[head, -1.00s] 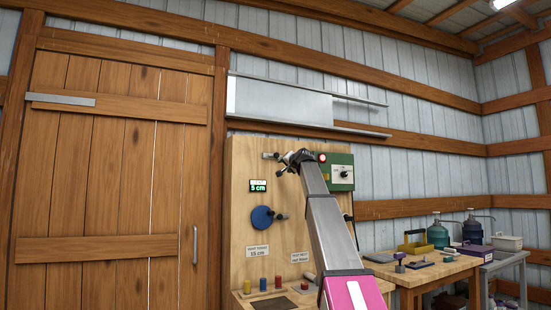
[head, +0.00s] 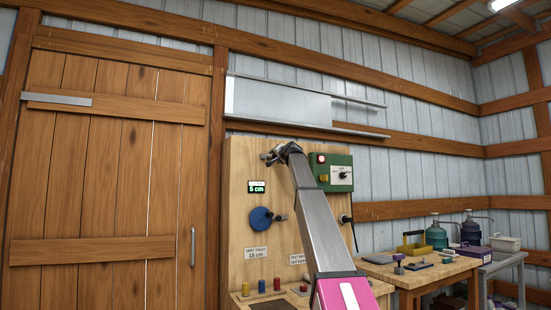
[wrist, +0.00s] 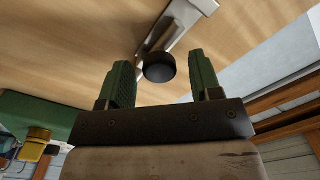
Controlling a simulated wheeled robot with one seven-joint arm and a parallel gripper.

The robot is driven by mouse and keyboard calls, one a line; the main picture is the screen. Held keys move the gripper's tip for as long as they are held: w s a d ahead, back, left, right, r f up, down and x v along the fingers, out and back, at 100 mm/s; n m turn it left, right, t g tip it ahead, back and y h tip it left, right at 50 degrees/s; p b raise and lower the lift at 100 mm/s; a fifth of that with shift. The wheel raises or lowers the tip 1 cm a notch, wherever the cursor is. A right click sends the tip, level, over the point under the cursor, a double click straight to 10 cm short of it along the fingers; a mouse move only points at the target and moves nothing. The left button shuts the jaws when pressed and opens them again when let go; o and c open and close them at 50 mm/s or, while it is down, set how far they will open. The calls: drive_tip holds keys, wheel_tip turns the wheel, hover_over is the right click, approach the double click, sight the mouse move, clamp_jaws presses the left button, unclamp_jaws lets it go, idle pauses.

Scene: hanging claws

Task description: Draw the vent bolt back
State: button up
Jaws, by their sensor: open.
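The vent bolt is a metal bar (wrist: 180,25) with a round black knob (wrist: 160,67) in the wrist view, set on the wooden board. My gripper (wrist: 162,78) is open, with a green finger on each side of the knob. Gaps show between the knob and both fingers, so it is not gripped. In the head view my gripper (head: 280,151) is at the upper part of the board (head: 240,190), and my arm hides most of the bolt. A display (head: 257,187) reads 5 cm. A label (head: 256,253) reads vent target 15 cm.
A blue disc (head: 262,219) sticks out below the display. A green control box (head: 336,173) with a lit red lamp is right of my arm. A metal vent panel (head: 280,102) is above. A wooden door (head: 110,190) is left, and a cluttered workbench (head: 420,270) is right.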

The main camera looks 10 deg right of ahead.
drive_tip(key=shift+w+a, duration=0.2)
drive_tip(key=shift+w, duration=0.4)
clamp_jaws()
drive_tip(key=shift+s+a, duration=0.2)
drive_tip(key=shift+a, duration=0.5)
drive_tip(key=shift+s+a, duration=0.25)
drive_tip(key=shift+a, duration=0.4)
drive_tip(key=shift+s+a, duration=0.2)
drive_tip(key=shift+a, duration=0.5)
unclamp_jaws()
drive_tip(key=shift+a, duration=0.15)
drive_tip(key=shift+s, duration=0.15)
drive_tip(key=v, duration=1)
drive_tip(key=shift+s, duration=0.35)
